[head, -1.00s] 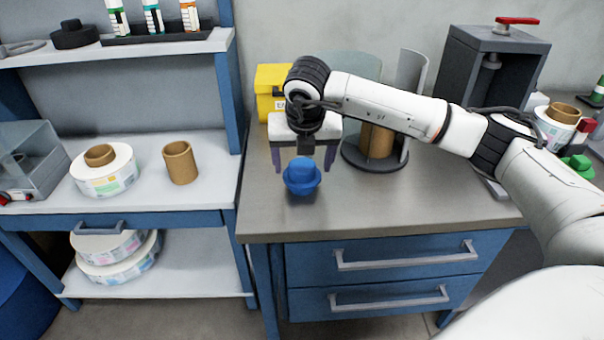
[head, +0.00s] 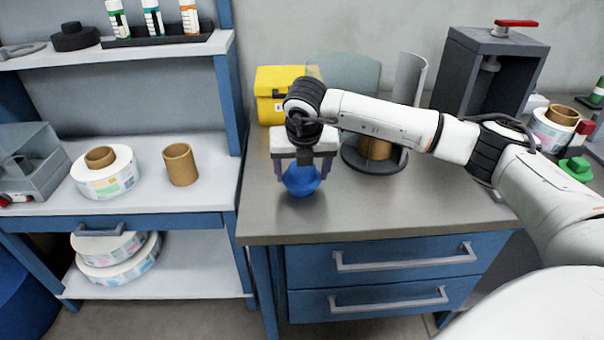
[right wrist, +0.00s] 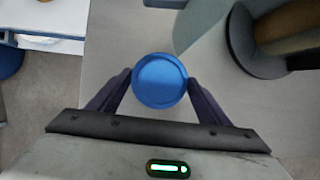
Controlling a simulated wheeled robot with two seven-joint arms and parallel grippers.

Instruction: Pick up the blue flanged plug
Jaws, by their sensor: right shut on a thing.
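The blue flanged plug (head: 301,181) is at the left part of the grey bench top, near its front edge. My right gripper (head: 304,172) comes down over it from above, with its dark fingers on either side. In the right wrist view the round top of the plug (right wrist: 159,81) sits between the two fingertips of my right gripper (right wrist: 159,87), which are shut on it. I cannot tell whether the plug still touches the bench. The gripper hides the plug's upper part in the head view. My left gripper is not in view.
A yellow box (head: 283,92) stands behind the gripper. A dark round stand with a brown core (head: 376,149) is just to the right. A grey press with a red handle (head: 490,75) stands at the back right. The bench front (head: 400,210) is clear.

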